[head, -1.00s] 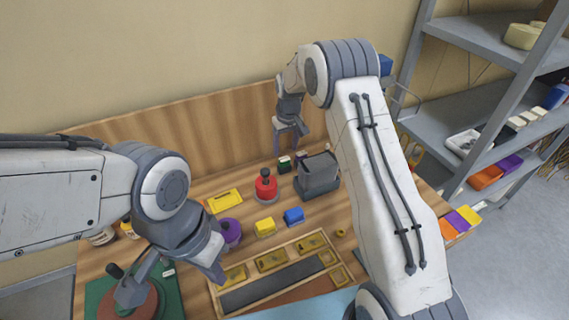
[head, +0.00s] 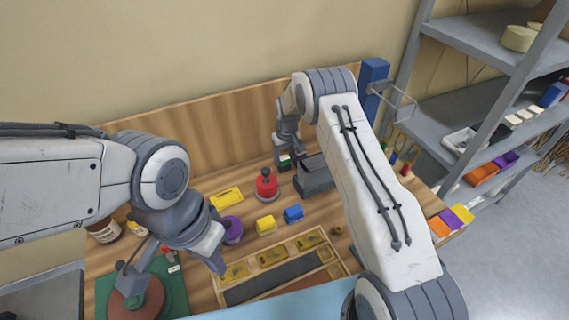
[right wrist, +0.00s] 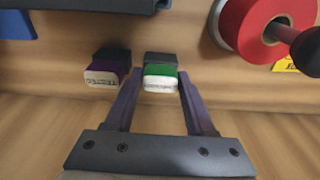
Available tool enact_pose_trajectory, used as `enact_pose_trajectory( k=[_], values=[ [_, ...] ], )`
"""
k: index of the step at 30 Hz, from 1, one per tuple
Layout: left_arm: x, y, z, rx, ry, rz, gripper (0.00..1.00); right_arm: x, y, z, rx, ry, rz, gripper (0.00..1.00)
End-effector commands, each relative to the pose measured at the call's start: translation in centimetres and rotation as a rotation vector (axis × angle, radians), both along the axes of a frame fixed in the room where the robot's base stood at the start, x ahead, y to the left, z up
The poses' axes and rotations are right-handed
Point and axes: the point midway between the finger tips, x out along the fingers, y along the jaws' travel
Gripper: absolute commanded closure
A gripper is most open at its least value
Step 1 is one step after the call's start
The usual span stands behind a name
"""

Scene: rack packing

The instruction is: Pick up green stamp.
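The green stamp (right wrist: 160,74) has a dark top, a green band and a white face; in the right wrist view it sits between the fingertips of my right gripper (right wrist: 160,80). The fingers are open on both sides of it, and contact is not clear. In the head view the green stamp (head: 284,162) stands on the table near the back board, with my right gripper (head: 288,153) right at it. My left gripper (head: 172,268) is open and empty at the front left, over a green mat (head: 177,292).
A purple stamp (right wrist: 108,74) stands just left of the green one in the right wrist view. A red round item (head: 266,187) and a dark grey block (head: 315,178) are close by. A wooden tray (head: 290,243) lies in front. Shelves (head: 480,140) stand at the right.

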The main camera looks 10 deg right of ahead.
Motion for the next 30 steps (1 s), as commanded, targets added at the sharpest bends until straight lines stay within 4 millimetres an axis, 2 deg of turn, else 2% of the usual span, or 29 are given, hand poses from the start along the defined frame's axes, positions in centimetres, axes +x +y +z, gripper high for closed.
enact_pose_trajectory(
  k=[1, 3, 4, 14, 17, 24, 30],
  values=[
    [0.0, 0.0, 0.0, 0.000, 0.000, 0.000, 1.00, 0.0, 0.0, 0.0, 0.000, 0.000, 0.000, 0.69],
    [0.0, 0.0, 0.0, 0.000, 0.000, 0.000, 1.00, 0.0, 0.0, 0.0, 0.000, 0.000, 0.000, 0.96],
    [0.0, 0.0, 0.0, 0.000, 0.000, 0.000, 1.00, 0.0, 0.0, 0.0, 0.000, 0.000, 0.000, 1.00],
    [0.0, 0.0, -0.5, 0.000, 0.000, 0.001, 1.00, 0.1, 0.0, 0.7, 0.000, -0.003, 0.000, 1.00],
    [0.0, 0.0, -1.3, 0.000, 0.000, 0.002, 1.00, 0.1, 0.0, 2.2, 0.000, -0.005, 0.000, 1.00],
    [0.0, 0.0, -3.2, 0.000, 0.000, 0.004, 1.00, 0.1, 0.0, 7.1, 0.000, -0.005, 0.000, 1.00],
    [0.0, 0.0, -3.8, 0.000, 0.000, 0.004, 1.00, 0.0, 0.0, 9.6, 0.000, -0.002, 0.000, 1.00]
  ],
)
